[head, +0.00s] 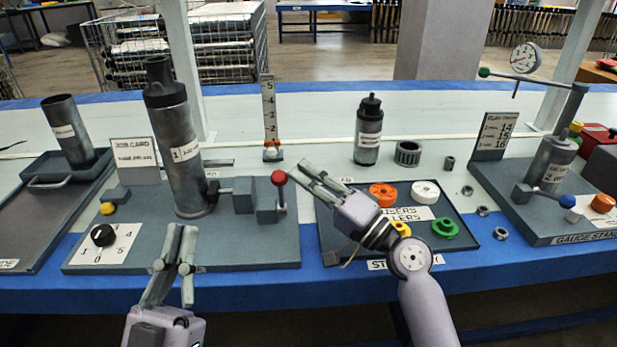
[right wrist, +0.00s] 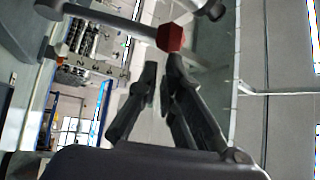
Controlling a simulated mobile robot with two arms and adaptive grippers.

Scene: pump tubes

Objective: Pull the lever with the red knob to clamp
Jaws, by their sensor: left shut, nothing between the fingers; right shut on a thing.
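The lever's red knob (head: 279,178) stands on an upright lever (head: 283,197) at the right end of the grey clamp block (head: 255,199) on the left fixture plate. A dark cylinder (head: 185,150) stands upright left of the clamp block. My left gripper (head: 182,233) is shut and empty at the front of the plate.
A black dial (head: 103,235) and a yellow knob (head: 107,208) are at the plate's left. A tray (head: 330,238) with orange, white and green rings lies right of the lever, partly under my right arm. A gauge stand (head: 553,240) is at far right.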

